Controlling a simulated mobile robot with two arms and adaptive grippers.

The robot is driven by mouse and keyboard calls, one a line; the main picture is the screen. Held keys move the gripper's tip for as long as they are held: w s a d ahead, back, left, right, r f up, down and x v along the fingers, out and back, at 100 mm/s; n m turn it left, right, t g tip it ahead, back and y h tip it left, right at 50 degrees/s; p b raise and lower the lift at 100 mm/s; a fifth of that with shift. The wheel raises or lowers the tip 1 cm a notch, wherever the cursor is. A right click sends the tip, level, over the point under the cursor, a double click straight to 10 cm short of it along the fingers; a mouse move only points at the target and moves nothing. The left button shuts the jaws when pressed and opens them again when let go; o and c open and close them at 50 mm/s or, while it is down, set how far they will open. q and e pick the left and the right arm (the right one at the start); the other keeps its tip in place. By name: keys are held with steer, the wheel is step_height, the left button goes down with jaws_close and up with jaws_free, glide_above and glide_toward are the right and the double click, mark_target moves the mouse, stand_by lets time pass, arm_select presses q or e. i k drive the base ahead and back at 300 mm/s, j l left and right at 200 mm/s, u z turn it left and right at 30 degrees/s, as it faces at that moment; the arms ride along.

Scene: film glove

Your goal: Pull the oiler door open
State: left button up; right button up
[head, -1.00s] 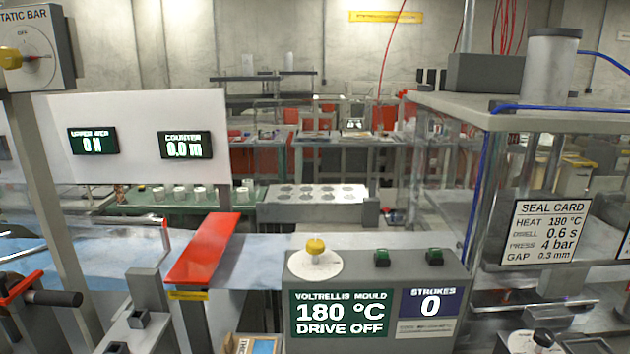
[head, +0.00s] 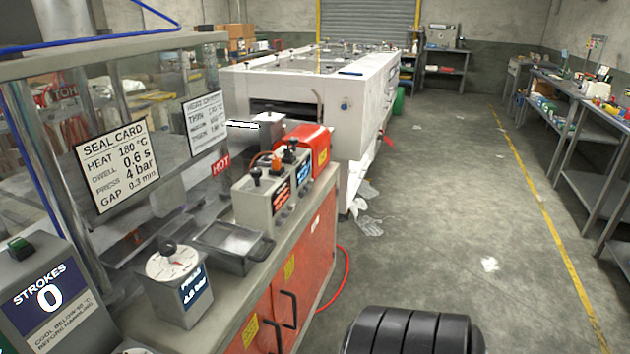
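Red-orange cabinet doors are under the grey bench on the left in the head view. The farther door (head: 318,240) and the nearer door (head: 257,318) appear closed. Two dark bar handles stand near each other, the farther handle (head: 289,309) and the nearer handle (head: 270,335). Each door has a yellow label too small to read, so I cannot tell which one is the oiler door. The lower part of the nearer door is cut off by the frame.
The bench top carries a dial box (head: 177,285), a metal tray (head: 233,247) and a control box with knobs (head: 270,198). A red hose (head: 347,275) lies on the floor by the bench. A white machine (head: 340,85) stands beyond. The floor (head: 455,225) to the right is largely clear.

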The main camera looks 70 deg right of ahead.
mark_target(294, 289)
steer(key=z, duration=1.95)
